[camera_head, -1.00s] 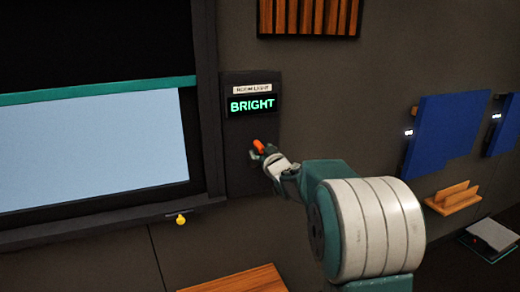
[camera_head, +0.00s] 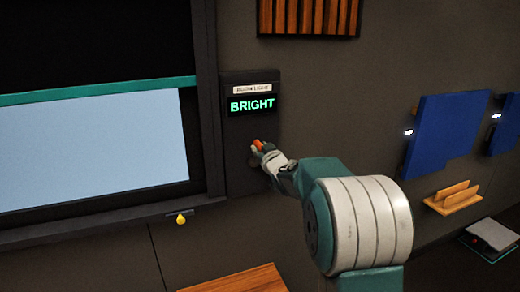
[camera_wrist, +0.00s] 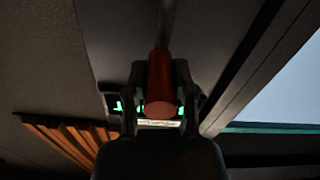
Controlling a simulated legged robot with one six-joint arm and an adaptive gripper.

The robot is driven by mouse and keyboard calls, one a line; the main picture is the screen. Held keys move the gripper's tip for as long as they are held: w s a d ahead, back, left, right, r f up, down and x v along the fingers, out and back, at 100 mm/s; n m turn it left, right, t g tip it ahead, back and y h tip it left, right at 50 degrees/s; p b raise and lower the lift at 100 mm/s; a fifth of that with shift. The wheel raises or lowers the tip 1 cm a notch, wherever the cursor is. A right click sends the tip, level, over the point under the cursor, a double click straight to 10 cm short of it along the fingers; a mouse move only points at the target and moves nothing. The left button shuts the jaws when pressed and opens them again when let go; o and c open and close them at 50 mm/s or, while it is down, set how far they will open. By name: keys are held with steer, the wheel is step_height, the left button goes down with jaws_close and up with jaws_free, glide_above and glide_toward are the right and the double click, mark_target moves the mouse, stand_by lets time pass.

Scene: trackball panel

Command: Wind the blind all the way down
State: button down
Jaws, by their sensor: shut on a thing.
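The blind (camera_head: 90,35) is a black sheet over the upper part of the window, with a teal bar (camera_head: 95,91) along its lower edge. Pale blue window (camera_head: 90,150) shows below the bar. A dark panel right of the window carries a screen (camera_head: 252,105) that reads BRIGHT. Below the screen, my gripper (camera_head: 260,150) is shut on an orange-red handle (camera_head: 257,144). In the wrist view the handle (camera_wrist: 160,85) sits between both fingers of my gripper (camera_wrist: 160,100), with a grey rod above it. The handle's mount is partly hidden.
A yellow knob (camera_head: 181,219) hangs under the window sill. A wooden surface (camera_head: 240,280) lies below the panel. Blue boards (camera_head: 445,133) and a wooden holder (camera_head: 453,198) are on the wall at right. A slatted wood panel (camera_head: 308,17) is above.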

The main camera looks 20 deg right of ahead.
steer(key=d+f+m, duration=0.5)
steer(key=d+m, duration=0.2)
steer(key=m, duration=0.7)
step_height(320, 180, down, 7)
steer(key=a+m, duration=0.1)
steer(key=m, duration=1)
steer(key=shift+a+f+m, duration=0.15)
steer(key=shift+f+m, duration=0.05)
steer(key=shift+m, duration=0.1)
steer(key=shift+c, duration=2.2)
jaws_free()
steer(key=shift+f, duration=0.1)
